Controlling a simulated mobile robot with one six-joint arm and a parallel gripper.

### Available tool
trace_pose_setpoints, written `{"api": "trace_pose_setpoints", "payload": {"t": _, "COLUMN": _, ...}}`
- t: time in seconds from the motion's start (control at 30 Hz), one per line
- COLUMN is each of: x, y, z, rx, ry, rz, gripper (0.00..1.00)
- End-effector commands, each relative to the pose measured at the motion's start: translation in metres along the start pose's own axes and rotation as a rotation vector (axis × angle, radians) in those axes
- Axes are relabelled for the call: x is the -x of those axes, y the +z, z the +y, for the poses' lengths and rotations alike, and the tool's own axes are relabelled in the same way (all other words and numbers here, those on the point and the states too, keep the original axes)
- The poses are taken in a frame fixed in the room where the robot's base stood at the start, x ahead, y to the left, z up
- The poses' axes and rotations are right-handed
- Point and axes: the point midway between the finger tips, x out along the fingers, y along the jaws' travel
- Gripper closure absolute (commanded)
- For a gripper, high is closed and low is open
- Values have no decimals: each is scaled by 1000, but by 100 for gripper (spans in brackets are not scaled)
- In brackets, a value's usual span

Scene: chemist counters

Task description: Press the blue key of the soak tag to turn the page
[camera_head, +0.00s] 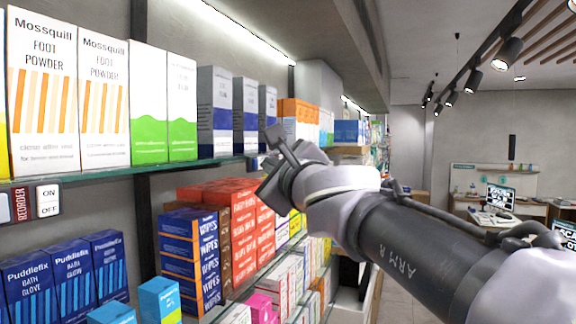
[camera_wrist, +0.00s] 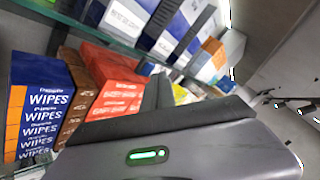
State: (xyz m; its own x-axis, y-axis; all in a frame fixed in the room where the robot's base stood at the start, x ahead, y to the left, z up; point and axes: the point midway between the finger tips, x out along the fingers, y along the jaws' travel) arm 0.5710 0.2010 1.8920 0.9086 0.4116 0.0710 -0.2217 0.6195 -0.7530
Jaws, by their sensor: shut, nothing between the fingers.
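My gripper (camera_head: 283,160) is in the middle of the head view, in front of the shelf edge. Its dark fingers (camera_wrist: 158,92) also show in the wrist view, shut and empty, in front of the red boxes. I cannot make out a soak tag or a blue key for certain in either view. A small pale and blue patch (camera_head: 252,164) shows on the shelf edge just left of my gripper, partly hidden by it; I cannot tell what it is.
A REORDER tag with ON and OFF keys (camera_head: 47,200) is on the shelf edge (camera_head: 110,172) at left. Foot powder boxes (camera_head: 42,90) stand above. Blue and orange wipes boxes (camera_head: 190,258) and red boxes (camera_head: 245,225) stand below. The aisle at right looks open.

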Motion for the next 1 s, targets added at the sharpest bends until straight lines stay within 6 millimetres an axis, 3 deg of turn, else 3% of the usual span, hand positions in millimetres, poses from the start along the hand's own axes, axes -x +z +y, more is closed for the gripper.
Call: {"api": "trace_pose_setpoints", "payload": {"t": 1.0, "x": -6, "y": 5, "z": 5, "rx": -1, "ry": 0, "rz": 0, "gripper": 100}}
